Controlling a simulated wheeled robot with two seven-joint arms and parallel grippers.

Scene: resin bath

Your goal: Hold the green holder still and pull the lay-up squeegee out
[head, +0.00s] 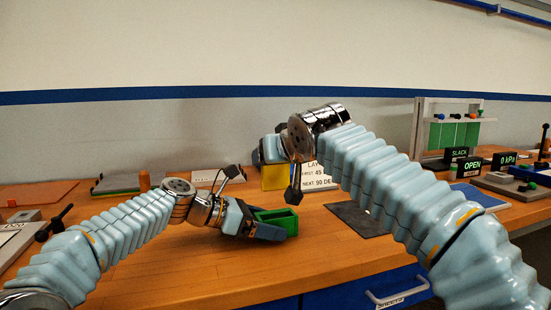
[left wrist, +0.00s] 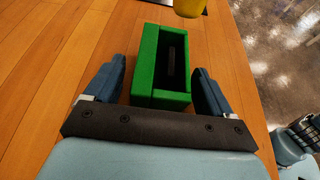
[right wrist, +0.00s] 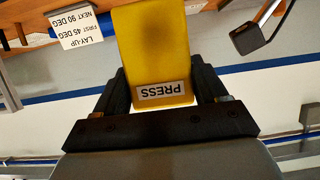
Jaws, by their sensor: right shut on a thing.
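The green holder (head: 277,217) is an open-topped box on the wooden bench, and its dark hollow shows in the left wrist view (left wrist: 147,58). My left gripper (head: 268,230) is low at the holder, with one finger (left wrist: 108,80) on each side of it and narrow gaps showing. My right gripper (right wrist: 155,88) is shut on a yellow piece labelled PRESS (right wrist: 150,45), which I take for the lay-up squeegee. In the head view the yellow squeegee (head: 274,178) is behind the holder, clear of it. A yellow end shows at the left wrist view's top edge.
A white lay-up sign (head: 318,175) stands behind my right arm. A dark mat (head: 357,219) and a blue mat (head: 478,196) lie to the right. A green-panelled rack (head: 453,135) and small displays stand at the back right. Bare bench lies in front of the holder.

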